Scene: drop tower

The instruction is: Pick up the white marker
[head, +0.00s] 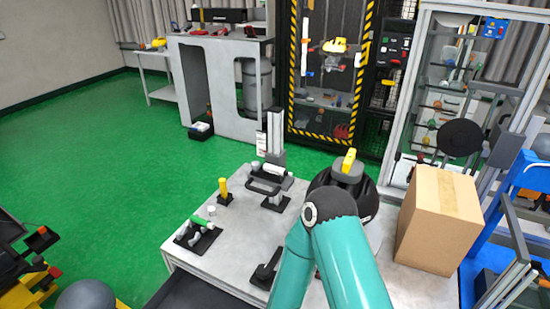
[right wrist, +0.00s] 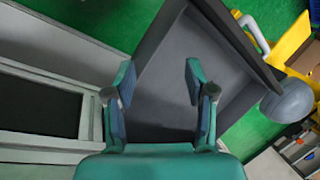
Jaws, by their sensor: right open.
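I cannot make out a white marker for certain. A small white cylinder (head: 273,169) lies across a dark stand on the grey worktable (head: 235,232) in the head view; it is too small to identify. In the right wrist view my right gripper (right wrist: 158,80) is open with nothing between its fingers. It is above a dark grey tray (right wrist: 165,105), whose visible inside looks empty. The head view shows my teal arm bent over the table, its gripper hidden below the picture edge. My left gripper is in neither view.
On the worktable are a green cylinder (head: 201,221) on a black holder and a yellow upright piece (head: 223,187). A cardboard box (head: 438,220) stands at the right. A striped-frame tower (head: 325,75) rises behind. Green floor (head: 100,150) is clear at left.

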